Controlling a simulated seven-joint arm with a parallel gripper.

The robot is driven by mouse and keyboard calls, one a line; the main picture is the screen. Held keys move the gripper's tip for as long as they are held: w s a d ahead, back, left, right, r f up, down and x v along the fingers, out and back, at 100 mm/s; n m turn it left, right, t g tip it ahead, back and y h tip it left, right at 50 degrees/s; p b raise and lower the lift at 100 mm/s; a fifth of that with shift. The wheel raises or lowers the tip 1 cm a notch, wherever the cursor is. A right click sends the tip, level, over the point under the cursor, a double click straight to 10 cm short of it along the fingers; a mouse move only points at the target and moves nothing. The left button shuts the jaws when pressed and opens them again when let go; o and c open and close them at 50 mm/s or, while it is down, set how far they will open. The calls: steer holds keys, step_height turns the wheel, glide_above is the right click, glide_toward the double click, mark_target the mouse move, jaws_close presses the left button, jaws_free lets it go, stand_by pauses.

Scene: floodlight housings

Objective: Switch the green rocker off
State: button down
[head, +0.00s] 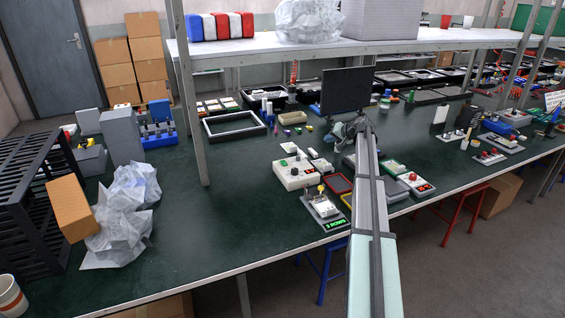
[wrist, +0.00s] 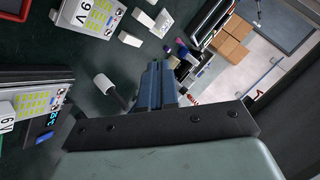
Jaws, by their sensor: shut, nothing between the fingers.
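I cannot make out a green rocker for certain in either view. My gripper (head: 350,122) is at the far end of my arm, in front of the dark monitor, and is small there. In the wrist view my gripper (wrist: 157,68) has its fingers together, with nothing between them. It is apart from the devices around it.
In the head view a shelf post (head: 190,100) and a monitor (head: 346,91) stand nearby.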

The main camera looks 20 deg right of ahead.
mark_target(285, 162)
steer(key=w+a+n+g+y, duration=0.1)
steer(key=w+a+n, duration=0.1)
steer(key=a, duration=0.7)
steer(key=w+a+n+y, duration=0.1)
steer(key=w+a+n, duration=0.2)
steer(key=w+a, duration=0.2)
steer(key=a, duration=0.3)
steer(key=shift+a+r+n+g+y, duration=0.25)
steer(key=shift+a+n+g+y, duration=0.05)
steer(key=shift+a+g+y, duration=0.1)
steer(key=shift+f, duration=0.15)
steer(key=shift+w+f, duration=0.2)
steer(key=shift+f, duration=1.2)
steer(key=shift+w+f, duration=0.15)
steer(key=shift+f, duration=1.3)
steer(key=shift+w+f, duration=0.2)
steer(key=shift+f, duration=1.2)
steer(key=shift+f, duration=0.1)
steer(key=shift+f, duration=0.3)
steer(key=shift+w+f, duration=0.1)
steer(key=shift+f, duration=0.2)
steer(key=shift+r, duration=0.15)
steer(key=shift+r, duration=0.6)
